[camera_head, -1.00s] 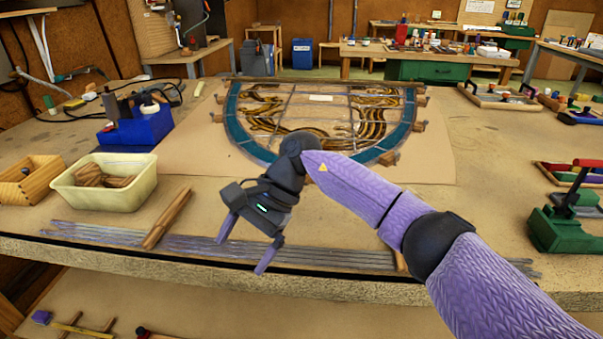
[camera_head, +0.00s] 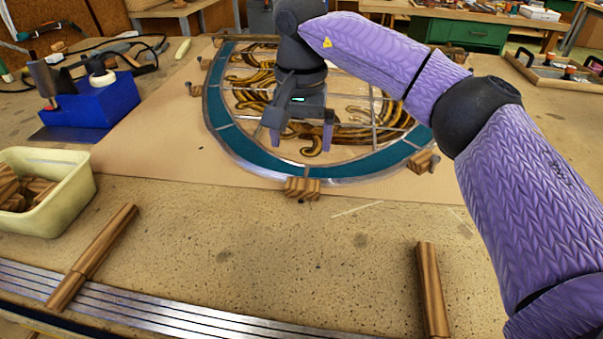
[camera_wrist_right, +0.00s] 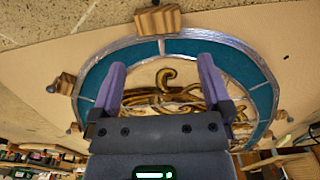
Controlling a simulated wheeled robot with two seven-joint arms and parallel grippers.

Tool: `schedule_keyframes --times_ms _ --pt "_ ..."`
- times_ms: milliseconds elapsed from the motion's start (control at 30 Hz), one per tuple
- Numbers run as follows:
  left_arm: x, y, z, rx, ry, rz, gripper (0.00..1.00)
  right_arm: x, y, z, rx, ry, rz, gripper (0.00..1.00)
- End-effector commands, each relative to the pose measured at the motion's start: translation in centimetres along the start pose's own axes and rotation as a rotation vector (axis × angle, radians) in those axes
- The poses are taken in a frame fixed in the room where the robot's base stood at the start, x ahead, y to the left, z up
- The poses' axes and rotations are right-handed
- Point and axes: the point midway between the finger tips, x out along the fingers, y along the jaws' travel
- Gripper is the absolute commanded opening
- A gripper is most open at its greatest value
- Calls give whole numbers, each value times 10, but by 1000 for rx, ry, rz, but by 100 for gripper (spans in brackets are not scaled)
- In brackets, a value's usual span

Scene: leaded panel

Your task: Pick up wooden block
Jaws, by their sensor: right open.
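A small striped wooden block (camera_head: 302,188) sits against the near rim of the round-edged leaded panel (camera_head: 240,151); in the right wrist view it shows at the top (camera_wrist_right: 158,19). Another wooden block (camera_head: 422,161) is at the panel's right rim, and more sit at its left rim (camera_head: 194,90). Several wooden blocks (camera_head: 12,188) lie in a cream bin at left. My right gripper (camera_head: 300,143) is open, pointing down over the panel, beyond the near block in the head view. Nothing shows between its fingers in the right wrist view (camera_wrist_right: 162,75). My left gripper is out of view.
Two long wooden pieces, one at left (camera_head: 92,257) and one at right (camera_head: 431,290), lie near the front of the bench. Metal strips (camera_head: 150,315) run along the front edge. The cream bin (camera_head: 62,215) and a blue box (camera_head: 98,103) stand at left. The bench's front middle is clear.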

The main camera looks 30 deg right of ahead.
Motion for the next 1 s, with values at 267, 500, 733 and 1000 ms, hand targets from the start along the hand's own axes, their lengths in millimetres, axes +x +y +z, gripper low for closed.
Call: schedule_keyframes --times_ms 267,500,733,1000 --pt "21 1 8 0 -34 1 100 54 1 0 -1 -5 2 100" --pt "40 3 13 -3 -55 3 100 97 3 1 2 -5 3 100" --pt "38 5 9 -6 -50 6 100 96 2 1 1 -2 0 96" --pt "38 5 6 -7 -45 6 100 96 2 1 2 -2 0 39"
